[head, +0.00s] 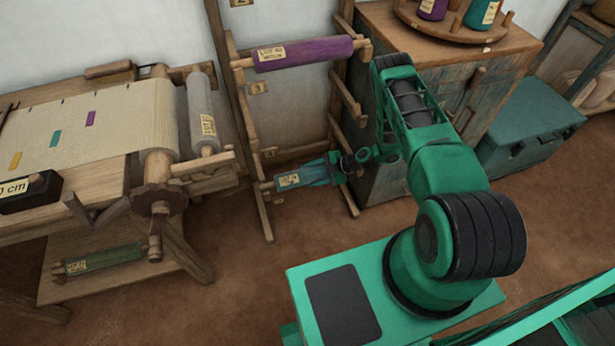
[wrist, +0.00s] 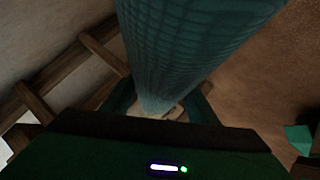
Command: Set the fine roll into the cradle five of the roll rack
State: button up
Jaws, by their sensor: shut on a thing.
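My gripper (head: 334,163) is shut on a teal roll (head: 303,178) low at the roll rack (head: 238,110). The roll lies nearly level, with a pale label near its left end that is too small to read. That end is close to a low peg on the rack's left post; I cannot tell whether it touches. In the wrist view the teal roll (wrist: 190,45) runs up and away from between my fingers (wrist: 160,106). Tags "2" and "3" show on the rack; no tag five is readable. My arm hides part of the rack's right side.
A purple roll (head: 303,53) lies across higher rack arms. The loom (head: 90,130) stands left, with a grey roll (head: 203,115) beside it and a green roll (head: 103,260) on its low shelf. A wooden cabinet (head: 440,90) and teal chest (head: 528,125) stand right. Floor before the rack is clear.

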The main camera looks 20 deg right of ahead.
aim_at(320, 172)
jog(key=o, duration=1.6)
jog(key=shift+f, duration=0.1)
jog(key=v, duration=0.7)
jog(key=shift+s+d, duration=0.1)
jog(key=shift+d, duration=0.1)
